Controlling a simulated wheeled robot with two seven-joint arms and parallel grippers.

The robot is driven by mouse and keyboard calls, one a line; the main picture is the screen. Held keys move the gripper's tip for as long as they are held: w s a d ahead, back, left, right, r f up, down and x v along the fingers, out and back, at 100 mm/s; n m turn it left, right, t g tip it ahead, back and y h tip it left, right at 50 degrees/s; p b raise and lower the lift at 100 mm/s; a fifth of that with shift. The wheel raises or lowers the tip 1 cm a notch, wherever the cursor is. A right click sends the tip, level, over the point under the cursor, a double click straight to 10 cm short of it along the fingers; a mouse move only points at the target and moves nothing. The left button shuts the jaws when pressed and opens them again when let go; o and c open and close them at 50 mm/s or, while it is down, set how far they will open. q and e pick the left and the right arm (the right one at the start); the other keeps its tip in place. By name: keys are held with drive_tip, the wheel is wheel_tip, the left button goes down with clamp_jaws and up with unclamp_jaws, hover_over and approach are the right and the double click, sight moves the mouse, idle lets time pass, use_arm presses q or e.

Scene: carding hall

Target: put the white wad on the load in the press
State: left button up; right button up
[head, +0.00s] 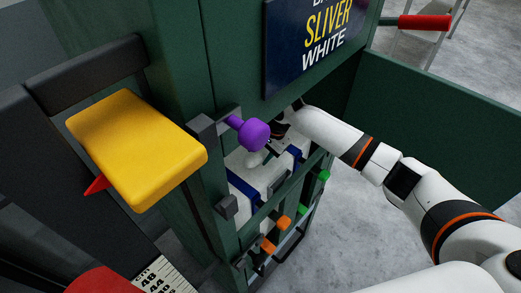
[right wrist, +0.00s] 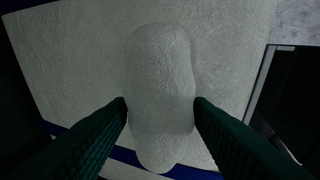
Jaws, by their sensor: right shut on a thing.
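The white wad (right wrist: 160,80) is a rounded, lumpy oblong between the two dark green fingers of my right gripper (right wrist: 160,108), which is shut on it. In the head view my right gripper (head: 279,130) reaches into the green press (head: 222,60), partly hidden behind the purple knob. The load (head: 262,178) is a white block with blue straps inside the press; its pale top (right wrist: 70,50) fills the background of the right wrist view. The wad is over this top; I cannot tell whether it touches. My left gripper is out of view.
A purple knob (head: 253,134) sticks out at the press's front corner. Orange (head: 284,222) and green (head: 324,175) knobs line the bars below. A yellow block (head: 137,150) stands at left. A green panel (head: 435,135) is behind my right arm.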

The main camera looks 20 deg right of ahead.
sight(260, 151)
drive_tip(key=o, duration=1)
drive_tip(key=shift+r, duration=0.25)
drive_tip(key=v, duration=0.4)
drive_tip(key=shift+d+r, duration=0.15)
drive_tip(key=shift+r, duration=0.2)
drive_tip(key=s+d, duration=0.2)
drive_tip(key=d, duration=0.1)
drive_tip(key=s+d+b, duration=0.1)
drive_tip(key=s+d, duration=0.1)
drive_tip(key=d, duration=0.2)
drive_tip(key=s+d, duration=0.2)
drive_tip(key=d, duration=0.1)
drive_tip(key=shift+d+b, duration=0.25)
drive_tip(key=shift+b, duration=0.05)
